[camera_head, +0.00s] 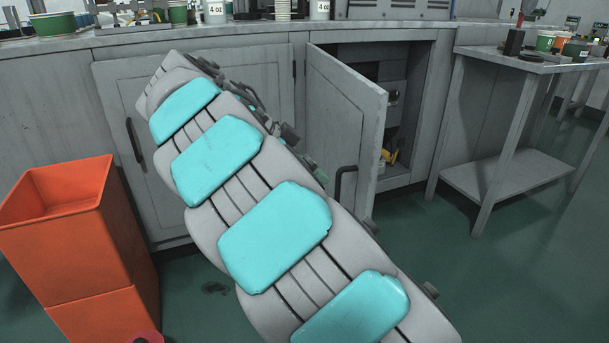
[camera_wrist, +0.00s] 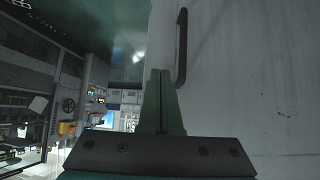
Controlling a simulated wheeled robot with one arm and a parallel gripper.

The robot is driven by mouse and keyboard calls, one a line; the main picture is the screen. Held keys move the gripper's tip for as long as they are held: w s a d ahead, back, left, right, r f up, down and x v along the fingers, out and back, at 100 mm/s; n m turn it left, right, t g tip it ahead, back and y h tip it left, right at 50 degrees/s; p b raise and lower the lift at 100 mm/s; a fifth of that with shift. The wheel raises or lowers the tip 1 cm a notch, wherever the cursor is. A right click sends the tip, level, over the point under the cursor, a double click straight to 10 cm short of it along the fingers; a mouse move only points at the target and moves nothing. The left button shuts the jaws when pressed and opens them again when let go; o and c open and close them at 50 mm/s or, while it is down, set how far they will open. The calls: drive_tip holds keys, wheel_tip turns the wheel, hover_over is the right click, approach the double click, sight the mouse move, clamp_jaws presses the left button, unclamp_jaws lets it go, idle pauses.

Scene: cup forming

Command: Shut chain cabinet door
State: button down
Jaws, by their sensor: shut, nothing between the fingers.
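The grey cabinet door (camera_head: 345,115) stands partly open in the head view, swung out from the counter front. Its dark bar handle (camera_head: 346,182) is near its free edge. The cabinet opening (camera_head: 398,100) shows dark shelving and a yellow item inside. My arm covers the lower left part of the door, and my gripper is hidden behind it in that view. In the wrist view my gripper (camera_wrist: 163,72) is shut and empty, its fingertips beside the pale door panel (camera_wrist: 240,80). The handle (camera_wrist: 182,48) is just above and right of the fingertips. I cannot tell whether they touch the door.
A closed grey door (camera_head: 118,130) with its own handle is left of the open one. Orange bins (camera_head: 75,240) stand at the lower left. A grey side table (camera_head: 525,175) is at the right. Green floor (camera_head: 430,260) is clear in front of the opening.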

sight(363, 188)
drive_tip(key=d+f, duration=0.1)
drive_tip(key=d, duration=0.3)
drive_tip(key=d+f, duration=0.1)
drive_tip(key=shift+w+d+f, duration=0.25)
drive_tip(key=shift+d+f, duration=0.05)
drive_tip(key=shift+d, duration=0.1)
drive_tip(key=shift+w+d+p, duration=0.15)
drive_tip(key=shift+d+p, duration=0.15)
drive_tip(key=shift+d, duration=0.35)
drive_tip(key=shift+d, duration=0.15)
